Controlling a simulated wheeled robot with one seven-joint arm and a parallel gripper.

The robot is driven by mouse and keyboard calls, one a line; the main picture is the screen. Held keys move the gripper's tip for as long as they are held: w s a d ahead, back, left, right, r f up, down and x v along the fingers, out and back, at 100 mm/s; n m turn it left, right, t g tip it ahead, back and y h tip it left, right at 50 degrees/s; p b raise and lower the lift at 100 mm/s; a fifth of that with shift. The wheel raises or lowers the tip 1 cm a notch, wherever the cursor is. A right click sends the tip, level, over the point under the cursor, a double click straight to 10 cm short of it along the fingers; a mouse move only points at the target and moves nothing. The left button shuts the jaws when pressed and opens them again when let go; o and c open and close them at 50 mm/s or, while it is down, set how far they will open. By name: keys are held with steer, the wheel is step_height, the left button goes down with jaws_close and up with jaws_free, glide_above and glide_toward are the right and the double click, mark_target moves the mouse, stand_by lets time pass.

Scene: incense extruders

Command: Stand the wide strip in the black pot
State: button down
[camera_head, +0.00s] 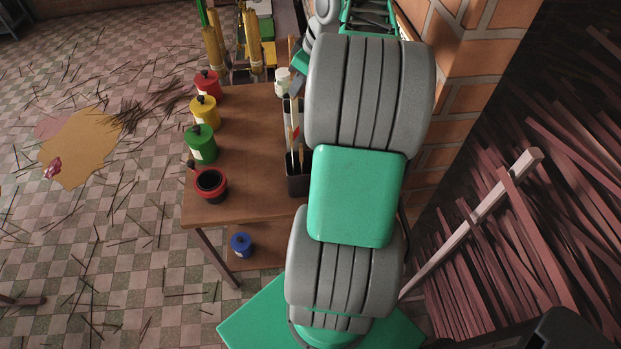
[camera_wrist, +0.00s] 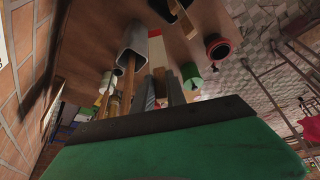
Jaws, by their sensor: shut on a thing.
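The black pot (camera_head: 298,183) stands upright on the table beside my arm, with several thin strips and tools rising from it. In the head view my arm hides most of the gripper.
Along the table's left edge stand red (camera_head: 207,86), yellow (camera_head: 204,111) and green (camera_head: 201,145) jars and a red pot (camera_head: 211,185) with a dark inside. A white jar (camera_head: 283,82) is at the back. A brick pillar (camera_head: 462,90) rises right of my arm. The table's middle is clear.

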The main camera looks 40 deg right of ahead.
steer(key=s+r+n+g+y+p, duration=0.2)
steer(key=s+r+n+y, duration=0.1)
steer(key=s+n, duration=0.4)
step_height(320, 180, down, 17)
steer(key=b, duration=0.1)
steer(key=shift+w+a+f+h+b, duration=0.2)
steer(key=shift+h+b, duration=0.1)
steer(key=shift+b, duration=0.05)
steer(key=shift+f, duration=0.2)
steer(key=c, duration=1.3)
jaws_free()
steer(key=shift+r, duration=0.1)
steer(key=shift+c, duration=0.2)
